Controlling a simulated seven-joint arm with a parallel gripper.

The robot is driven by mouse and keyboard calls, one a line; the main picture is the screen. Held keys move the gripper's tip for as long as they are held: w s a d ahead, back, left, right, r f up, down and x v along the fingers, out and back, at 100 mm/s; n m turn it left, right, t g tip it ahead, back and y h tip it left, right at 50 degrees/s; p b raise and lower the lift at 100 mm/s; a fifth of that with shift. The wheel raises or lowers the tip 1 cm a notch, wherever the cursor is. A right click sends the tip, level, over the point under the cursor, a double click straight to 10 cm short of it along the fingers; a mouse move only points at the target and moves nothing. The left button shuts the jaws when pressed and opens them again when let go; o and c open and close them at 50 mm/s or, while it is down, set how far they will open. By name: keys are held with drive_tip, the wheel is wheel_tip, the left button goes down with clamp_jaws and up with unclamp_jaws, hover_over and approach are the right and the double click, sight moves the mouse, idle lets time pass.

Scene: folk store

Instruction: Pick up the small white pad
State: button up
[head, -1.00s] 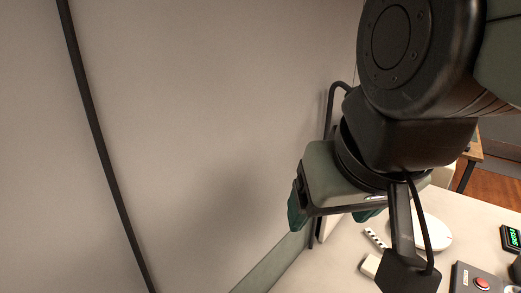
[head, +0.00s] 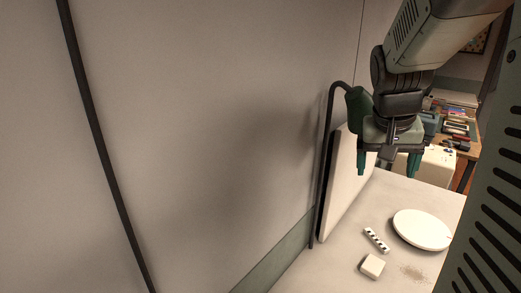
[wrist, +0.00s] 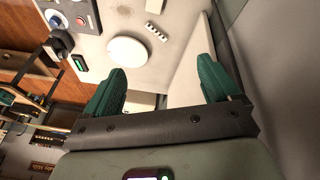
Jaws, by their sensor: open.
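The small white pad (head: 372,266) lies on the pale tabletop near its front left part, below a black-and-white striped strip. It also shows at the top edge of the wrist view (wrist: 155,5), partly cut off. My gripper (head: 387,163) is open and empty, with green fingers pointing down. It is high above the far part of the table, well away from the pad. In the wrist view its two fingers (wrist: 163,78) are spread apart with nothing between them.
A round white plate (head: 422,229) lies right of the striped strip (head: 376,240). A speckled patch (head: 413,272) is right of the pad. A white upright panel (head: 347,180) and dark bent pole (head: 327,160) stand along the wall. The wrist view shows a red-button box (wrist: 76,18).

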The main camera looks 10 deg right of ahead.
drive_tip(key=w+d+f+m+g+y, duration=0.1)
drive_tip(key=w+d+f+m, duration=0.1)
drive_tip(key=d+f, duration=0.8)
drive_tip(key=w+d+f+m+g+y, duration=0.1)
drive_tip(key=d+f+m, duration=0.2)
drive_tip(key=d+f, duration=0.75)
drive_tip(key=y, duration=0.1)
approach(374, 264)
drive_tip(key=f, duration=0.3)
drive_tip(key=shift+w+a+f+g, duration=0.15)
drive_tip(key=shift+w+g, duration=0.1)
drive_tip(key=shift+g, duration=0.05)
drive_tip(key=shift+f, duration=2.85)
drive_tip(key=c, duration=1.1)
